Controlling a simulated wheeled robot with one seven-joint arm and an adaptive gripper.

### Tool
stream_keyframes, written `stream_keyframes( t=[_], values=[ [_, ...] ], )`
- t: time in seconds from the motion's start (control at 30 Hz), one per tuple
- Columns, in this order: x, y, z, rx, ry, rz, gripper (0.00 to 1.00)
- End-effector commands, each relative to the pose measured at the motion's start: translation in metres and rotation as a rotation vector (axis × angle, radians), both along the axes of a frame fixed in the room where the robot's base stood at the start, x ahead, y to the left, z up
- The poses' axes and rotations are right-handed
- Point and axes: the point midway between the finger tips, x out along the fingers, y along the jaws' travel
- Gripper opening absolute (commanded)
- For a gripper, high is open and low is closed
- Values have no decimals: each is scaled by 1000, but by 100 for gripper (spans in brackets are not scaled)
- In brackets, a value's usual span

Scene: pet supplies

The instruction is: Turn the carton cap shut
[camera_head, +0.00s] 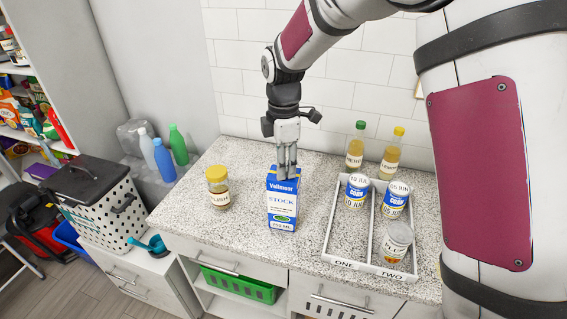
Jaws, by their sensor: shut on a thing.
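A blue and white stock carton (282,207) stands upright on the speckled countertop, left of the tray. My gripper (287,173) points down onto the carton's top from above, with its fingers close together. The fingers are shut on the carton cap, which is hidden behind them. I cannot see how far the cap is turned.
A jar with a yellow lid (218,188) stands left of the carton. Bare counter lies between these things. A tiled wall (240,75) rises behind the counter.

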Motion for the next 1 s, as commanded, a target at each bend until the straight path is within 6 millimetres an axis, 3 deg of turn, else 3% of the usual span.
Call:
stream_keyframes(
  t=[0.27,1.0],
  values=[
    [1,0,0,0,0,-177,0],
    [1,0,0,0,-1,-877,0]
  ],
)
